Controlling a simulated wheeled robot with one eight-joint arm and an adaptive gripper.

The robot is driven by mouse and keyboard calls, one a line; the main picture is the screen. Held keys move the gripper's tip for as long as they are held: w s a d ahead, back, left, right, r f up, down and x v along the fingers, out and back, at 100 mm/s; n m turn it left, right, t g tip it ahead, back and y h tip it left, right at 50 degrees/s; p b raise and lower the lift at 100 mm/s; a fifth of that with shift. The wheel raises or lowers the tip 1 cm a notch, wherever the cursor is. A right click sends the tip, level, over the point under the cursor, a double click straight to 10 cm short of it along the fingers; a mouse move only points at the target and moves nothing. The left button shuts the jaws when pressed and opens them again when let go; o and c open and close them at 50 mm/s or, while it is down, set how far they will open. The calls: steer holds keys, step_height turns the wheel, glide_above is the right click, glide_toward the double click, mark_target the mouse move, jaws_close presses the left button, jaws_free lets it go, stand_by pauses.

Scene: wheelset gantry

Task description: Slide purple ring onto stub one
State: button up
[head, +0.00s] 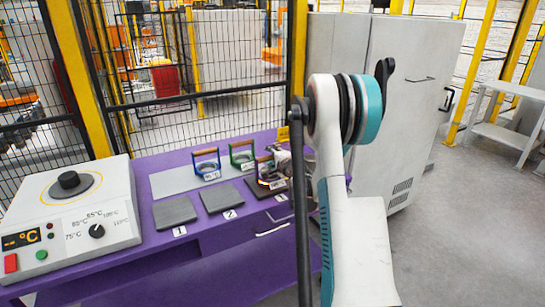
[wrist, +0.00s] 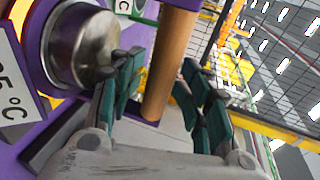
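The purple ring (wrist: 50,49) shows at the left of the wrist view, around a shiny metal cylinder (wrist: 84,47) with an orange glow beside it. I cannot tell whether the cylinder is part of the ring. Its wooden handle (wrist: 168,65) stands between the green pads of my gripper (wrist: 160,88), which looks open. In the head view the handled ring (head: 262,180) stands on the dark third pad at the bench's right, with an orange glow. My gripper (head: 282,162) is right beside it, partly hidden by my arm. I cannot make out stub one in either view.
On the purple bench (head: 235,240), a blue ring (head: 207,166) and a green ring (head: 242,156) stand behind grey pads marked 1 (head: 175,211) and 2 (head: 220,198). A heater (head: 70,215) is at left.

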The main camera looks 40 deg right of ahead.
steer(key=v, duration=1.2)
stand_by(0.6)
steer(key=w+a+r+n+y+p, duration=0.1)
steer(key=w+a+r+n+y, duration=0.15)
steer(key=a, duration=0.55)
steer(key=w+a+r+n+y+p, duration=0.1)
steer(key=a+r+n+y, duration=0.15)
steer(key=a, duration=0.55)
steer(key=s+a+r+n+g+y+p, duration=0.1)
steer(key=s+a+r+n+g, duration=0.15)
steer(key=a, duration=0.65)
steer(key=s+a+r+n+g+y+p, duration=0.1)
steer(key=s+a+r+n+y, duration=0.2)
steer(key=a, duration=0.7)
steer(key=s+a+n+g, duration=0.2)
steer(key=s+a+n, duration=0.3)
steer(key=s+a, duration=0.15)
steer(key=s+f+n+g+h+b, duration=0.1)
steer(key=s+f+n+h+b, duration=0.1)
steer(key=s, duration=0.6)
steer(key=s+f+n+g+h+b, duration=0.1)
steer(key=s+f+n+b, duration=0.1)
steer(key=s+n, duration=0.2)
steer(key=s, duration=0.3)
steer(key=shift+s+a+h, duration=0.2)
steer(key=shift+s+h, duration=0.15)
steer(key=shift+h, duration=0.05)
